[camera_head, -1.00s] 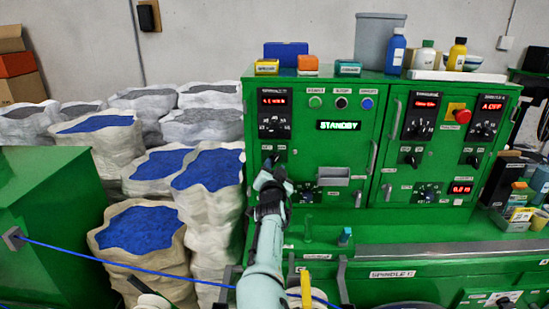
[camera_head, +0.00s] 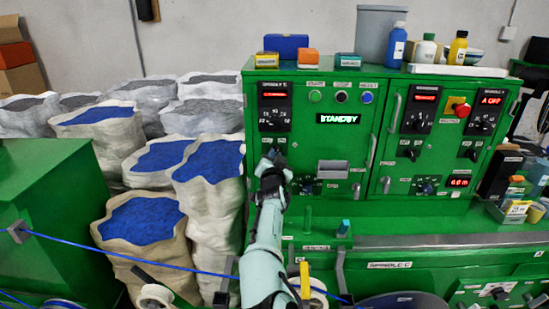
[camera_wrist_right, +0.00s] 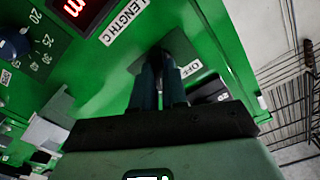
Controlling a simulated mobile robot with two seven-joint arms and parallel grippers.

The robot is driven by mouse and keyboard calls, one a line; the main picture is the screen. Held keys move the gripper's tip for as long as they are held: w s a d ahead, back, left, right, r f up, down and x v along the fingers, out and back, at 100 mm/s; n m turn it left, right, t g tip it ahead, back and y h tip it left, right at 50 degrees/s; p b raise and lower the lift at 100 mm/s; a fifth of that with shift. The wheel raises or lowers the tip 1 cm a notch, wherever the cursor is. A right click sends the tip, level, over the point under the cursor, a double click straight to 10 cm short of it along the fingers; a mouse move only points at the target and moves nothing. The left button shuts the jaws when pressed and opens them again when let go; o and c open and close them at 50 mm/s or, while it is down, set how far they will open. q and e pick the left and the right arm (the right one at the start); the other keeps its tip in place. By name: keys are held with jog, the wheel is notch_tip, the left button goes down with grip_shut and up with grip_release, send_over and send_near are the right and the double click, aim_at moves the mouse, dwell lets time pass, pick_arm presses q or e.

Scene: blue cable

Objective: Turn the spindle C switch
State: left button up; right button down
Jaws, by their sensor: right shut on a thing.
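The spindle C switch (camera_wrist_right: 160,58) is a small dark knob low on the left column of the green cabinet, below a red display and a dial. My right gripper (camera_head: 273,158) reaches up to it from below. In the right wrist view the gripper (camera_wrist_right: 158,88) is shut on the switch, its two dark fingers on either side. The fingers hide most of the knob, so its exact angle is hard to tell. An "OFF" label (camera_wrist_right: 194,69) shows beside it. My left gripper is not in view.
The green cabinet (camera_head: 340,150) carries more dials, switches and a red emergency button (camera_head: 462,110). Bottles and small boxes stand on top. Sacks of blue material (camera_head: 140,222) stand to the left. A blue cable (camera_head: 120,257) runs low across the front.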

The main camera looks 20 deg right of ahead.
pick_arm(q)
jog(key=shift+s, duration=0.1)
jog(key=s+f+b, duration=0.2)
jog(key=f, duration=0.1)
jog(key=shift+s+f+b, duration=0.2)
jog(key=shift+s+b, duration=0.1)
pick_arm(e)
jog(key=n, duration=1.1)
jog(key=shift+n, duration=0.3)
jog(key=shift+r, duration=0.1)
jog(key=c, duration=1.2)
grip_release()
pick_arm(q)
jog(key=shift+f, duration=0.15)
pick_arm(e)
jog(key=shift+o, duration=0.2)
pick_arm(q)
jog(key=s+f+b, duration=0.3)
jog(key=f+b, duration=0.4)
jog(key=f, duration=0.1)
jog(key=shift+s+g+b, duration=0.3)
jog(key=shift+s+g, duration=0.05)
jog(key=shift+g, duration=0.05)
pick_arm(e)
jog(key=v, duration=1.3)
